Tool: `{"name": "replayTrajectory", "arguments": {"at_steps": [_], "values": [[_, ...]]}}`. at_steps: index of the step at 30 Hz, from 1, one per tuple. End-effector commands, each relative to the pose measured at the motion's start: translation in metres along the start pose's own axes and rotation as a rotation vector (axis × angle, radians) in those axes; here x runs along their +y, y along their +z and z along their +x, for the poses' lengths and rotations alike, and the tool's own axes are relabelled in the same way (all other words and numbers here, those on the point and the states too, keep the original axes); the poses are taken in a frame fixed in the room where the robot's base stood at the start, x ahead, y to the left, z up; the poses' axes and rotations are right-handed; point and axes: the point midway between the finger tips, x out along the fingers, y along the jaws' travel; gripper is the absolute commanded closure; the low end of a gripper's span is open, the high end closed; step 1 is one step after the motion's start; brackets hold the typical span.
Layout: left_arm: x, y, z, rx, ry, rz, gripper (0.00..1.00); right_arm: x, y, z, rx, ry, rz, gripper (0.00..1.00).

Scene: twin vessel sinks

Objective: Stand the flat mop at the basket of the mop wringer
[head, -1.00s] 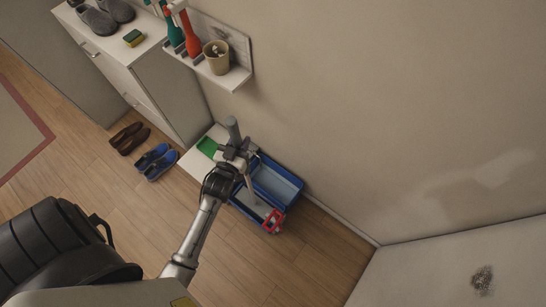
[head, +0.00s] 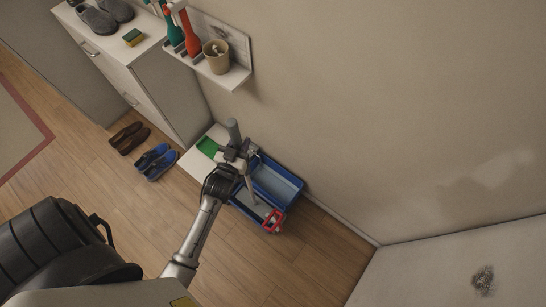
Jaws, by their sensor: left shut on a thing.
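The mop wringer is a blue two-part bucket (head: 284,184) with a red handle (head: 274,220) on the floor against the wall. The flat mop (head: 234,130) shows as a grey pole, seen from above, whose lower part runs down toward the bucket's near compartment. My left gripper (head: 237,155) is shut on the pole, near its upper end, above the bucket's left end. The gripper and arm hide part of the bucket and pole. I cannot tell whether the mop's foot touches the basket. My right gripper does not show.
A low white board with a green patch (head: 207,147) lies left of the bucket. Blue shoes (head: 156,162) and brown shoes (head: 130,138) lie on the floor. Floor right of the bucket is clear.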

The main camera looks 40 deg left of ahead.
Motion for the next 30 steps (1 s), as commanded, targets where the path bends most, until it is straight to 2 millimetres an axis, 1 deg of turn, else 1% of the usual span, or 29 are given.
{"name": "replayTrajectory", "arguments": {"at_steps": [8, 30], "values": [[0.0, -0.001, 0.001, 0.005, 0.0, 0.0, 1.0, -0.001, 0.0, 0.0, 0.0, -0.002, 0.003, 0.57], [0.0, 0.011, 0.001, 0.004, 0.0, -0.001, 1.0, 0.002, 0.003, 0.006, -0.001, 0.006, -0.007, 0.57]]}}
